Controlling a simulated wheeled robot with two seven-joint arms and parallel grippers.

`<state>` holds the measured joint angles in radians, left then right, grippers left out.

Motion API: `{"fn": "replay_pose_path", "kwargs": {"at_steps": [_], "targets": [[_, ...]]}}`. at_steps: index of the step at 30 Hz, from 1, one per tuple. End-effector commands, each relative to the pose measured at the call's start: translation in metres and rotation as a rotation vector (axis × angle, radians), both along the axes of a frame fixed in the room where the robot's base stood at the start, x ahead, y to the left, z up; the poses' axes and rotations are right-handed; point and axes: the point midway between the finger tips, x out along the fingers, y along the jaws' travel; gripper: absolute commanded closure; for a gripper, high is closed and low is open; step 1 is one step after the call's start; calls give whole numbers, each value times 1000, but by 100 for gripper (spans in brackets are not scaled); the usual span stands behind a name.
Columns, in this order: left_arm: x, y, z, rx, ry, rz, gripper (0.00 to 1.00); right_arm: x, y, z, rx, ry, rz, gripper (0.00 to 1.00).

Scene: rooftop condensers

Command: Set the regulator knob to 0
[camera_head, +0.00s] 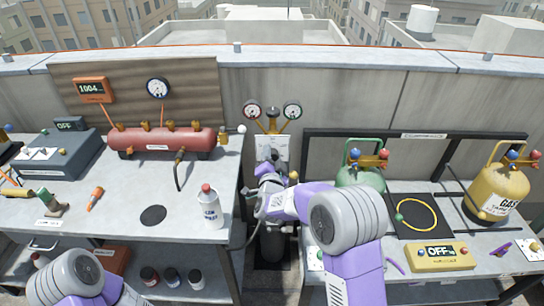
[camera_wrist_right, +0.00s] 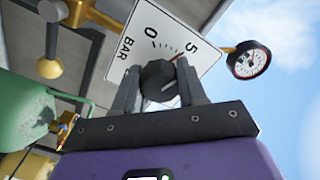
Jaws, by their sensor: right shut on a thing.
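The regulator's white plate (camera_head: 272,145) stands at the wall between the two benches, under a pair of round gauges. In the right wrist view the plate (camera_wrist_right: 150,22) carries the marks 0, 5 and BAR. The dark regulator knob (camera_wrist_right: 158,80) sits in front of it, and a thin red line shows on the plate between the knob and the 5. My right gripper (camera_wrist_right: 157,88) has its two fingers on either side of the knob, shut on it. In the head view my right gripper (camera_head: 270,172) hides the knob. Only links of my left arm show at bottom left; its gripper is out of view.
The left bench holds a red manifold (camera_head: 160,140) and a white bottle (camera_head: 209,207) near its right edge. A green cylinder (camera_head: 362,177) stands close to my right arm. A yellow OFF box (camera_head: 440,257) and a yellow gas cylinder (camera_head: 497,190) are on the right bench.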

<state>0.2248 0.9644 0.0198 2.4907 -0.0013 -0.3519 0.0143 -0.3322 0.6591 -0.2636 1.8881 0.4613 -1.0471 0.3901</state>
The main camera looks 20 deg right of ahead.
Motion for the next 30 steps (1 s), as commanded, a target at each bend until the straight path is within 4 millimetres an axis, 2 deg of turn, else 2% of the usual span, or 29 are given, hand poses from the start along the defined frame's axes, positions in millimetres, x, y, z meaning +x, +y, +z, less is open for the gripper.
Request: {"fn": "replay_pose_path", "kwargs": {"at_steps": [11,30], "targets": [[0,0,4,0,0,0,100,0,2,-2,-293,89,5,89],[0,0,22,0,0,0,100,-1,0,-4,-850,253,8,89]]}}
